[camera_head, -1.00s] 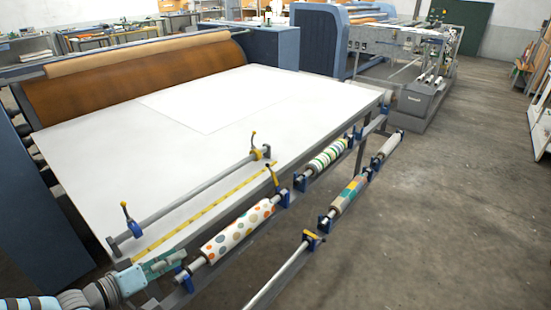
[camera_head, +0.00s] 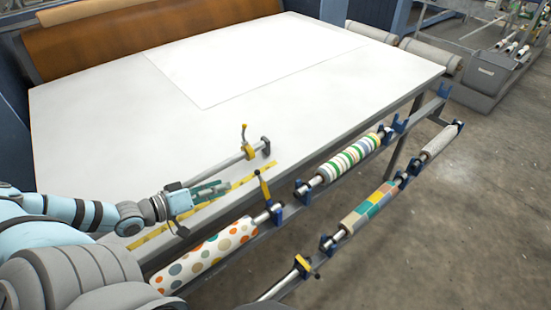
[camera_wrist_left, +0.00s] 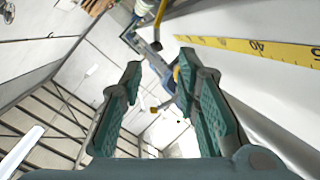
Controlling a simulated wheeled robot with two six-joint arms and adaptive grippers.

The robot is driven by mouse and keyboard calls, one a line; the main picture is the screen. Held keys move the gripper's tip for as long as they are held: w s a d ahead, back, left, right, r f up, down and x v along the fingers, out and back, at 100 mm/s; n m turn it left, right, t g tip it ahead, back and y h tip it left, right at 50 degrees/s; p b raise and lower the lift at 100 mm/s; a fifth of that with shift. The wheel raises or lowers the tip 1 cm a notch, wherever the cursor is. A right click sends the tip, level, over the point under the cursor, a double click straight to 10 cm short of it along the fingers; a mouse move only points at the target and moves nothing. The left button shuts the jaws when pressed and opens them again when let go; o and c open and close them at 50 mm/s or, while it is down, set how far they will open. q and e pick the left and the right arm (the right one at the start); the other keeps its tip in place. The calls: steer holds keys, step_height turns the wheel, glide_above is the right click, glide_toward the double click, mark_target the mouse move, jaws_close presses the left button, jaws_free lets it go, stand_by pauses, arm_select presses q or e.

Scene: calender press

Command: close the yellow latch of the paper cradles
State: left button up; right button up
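A yellow latch with a black knob (camera_head: 263,186) stands up, slightly tilted, at the blue cradle (camera_head: 276,213) by the right end of the dotted roll. A second yellow latch (camera_head: 245,141) stands up on the bar lying on the white table. A third yellow latch (camera_head: 303,263) lies lower, on the front rod's end. My left gripper (camera_head: 208,192) is over the table's front edge, left of the first two latches and touching neither. In the left wrist view its teal fingers (camera_wrist_left: 160,98) are apart and empty; yellow parts show beyond them. My right gripper is out of view.
The dotted roll (camera_head: 208,258) lies below my left gripper. A striped roll (camera_head: 348,160) and a coloured-block roll (camera_head: 369,208) rest in cradles to the right. A yellow measuring tape (camera_head: 258,174) runs along the table edge. The floor at right is clear.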

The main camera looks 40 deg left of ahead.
arm_select(q)
steer(key=b, duration=0.9)
glide_toward(259, 175)
steer(key=w+f, duration=0.2)
steer(key=w, duration=0.1)
steer(key=shift+d+f, duration=0.2)
steer(key=shift+d, duration=0.1)
steer(key=b+x, duration=0.1)
steer(key=x, duration=0.2)
steer(key=b+x, duration=0.2)
steer(key=x, duration=0.1)
steer(key=shift+w+a+r, duration=0.1)
steer(key=shift+w+r, duration=0.05)
steer(key=shift+w, duration=0.25)
steer(key=shift+w+r+b, duration=0.1)
steer(key=shift+b, duration=0.25)
steer(key=shift+r, duration=0.15)
jaws_close()
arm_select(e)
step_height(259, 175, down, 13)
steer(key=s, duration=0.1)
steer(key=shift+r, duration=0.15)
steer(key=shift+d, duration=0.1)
